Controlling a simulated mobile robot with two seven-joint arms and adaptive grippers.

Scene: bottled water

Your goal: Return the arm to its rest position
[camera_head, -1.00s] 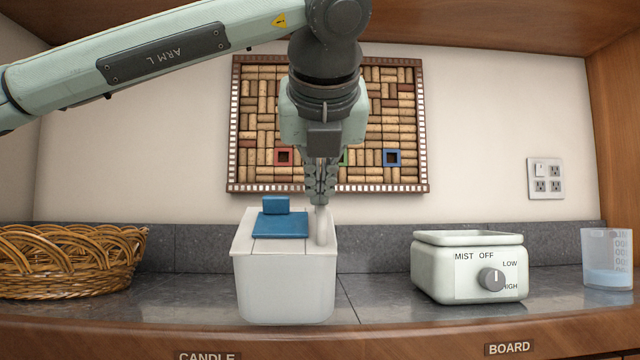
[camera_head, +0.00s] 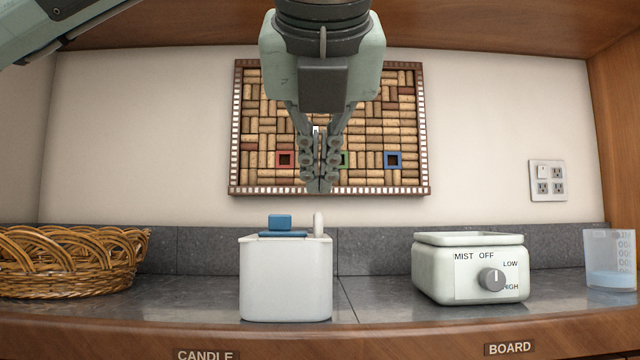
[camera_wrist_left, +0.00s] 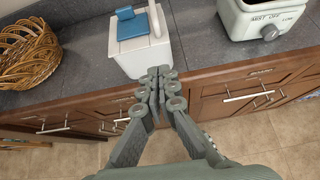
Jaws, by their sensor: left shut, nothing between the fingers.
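My left gripper (camera_head: 318,188) is shut and empty. It points down in the head view, in front of the cork board and above the white box, apart from it. In the left wrist view its closed fingertips (camera_wrist_left: 161,70) show below the near edge of the white box. The white box (camera_head: 286,282) stands on the counter, with a flat blue piece and a blue block (camera_head: 280,222) on top and a white upright peg (camera_head: 318,224) at its right. The box also shows in the left wrist view (camera_wrist_left: 140,62). My right gripper is not in view.
A wicker basket (camera_head: 70,262) stands at the left. A white appliance with a dial (camera_head: 470,270) and a measuring cup (camera_head: 608,262) with pale blue contents stand at the right. A framed cork board (camera_head: 385,125) hangs behind. Wooden drawers (camera_wrist_left: 240,88) lie below the counter edge.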

